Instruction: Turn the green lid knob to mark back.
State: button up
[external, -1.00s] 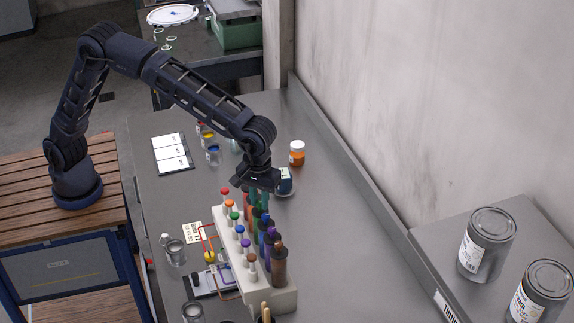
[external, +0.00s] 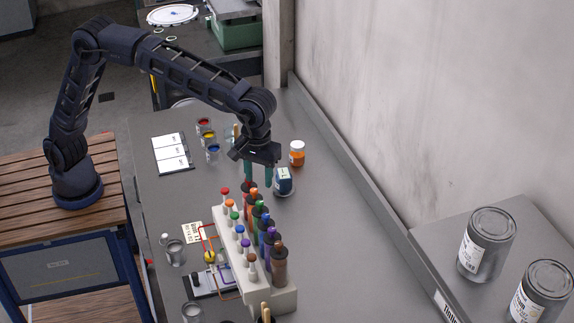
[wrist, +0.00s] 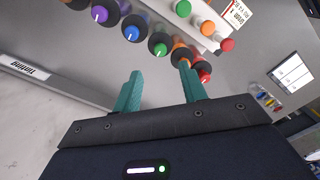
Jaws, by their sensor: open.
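The green lid knob (external: 257,208) tops one of the dark bottles in the back row of the pale rack (external: 284,302). Which mark the line points to cannot be told.
Close beside the green knob stand an orange knob (wrist: 181,54) and a blue knob (wrist: 133,29). Small coloured-cap vials fill the front row, including a green one (external: 234,216). The bench is clear to the right.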

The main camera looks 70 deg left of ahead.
jog(key=shift+r, duration=1.3)
jog(key=s+a+r+m+t, duration=0.1)
jog(key=s+a+r, duration=0.15)
jog(key=a, duration=0.85)
jog(key=s+a+r+m+h, duration=0.15)
jog(key=a+r, duration=0.25)
jog(key=a, duration=0.7)
jog(key=s+a+r+m+t+y, duration=0.1)
jog(key=s+a+r, duration=0.2)
jog(key=a, duration=0.8)
jog(key=s+a+f+m+t, duration=0.1)
jog(key=s+a+f, duration=0.4)
jog(key=s+a, duration=0.5)
jog(key=s+a+f+m+t, duration=0.1)
jog(key=s+a+f+m, duration=0.3)
jog(key=s+a, duration=0.7)
jog(key=s, duration=0.3)
jog(key=shift+s+a+f+t, duration=0.2)
jog(key=shift+f+t, duration=0.1)
jog(key=shift+f, duration=0.1)
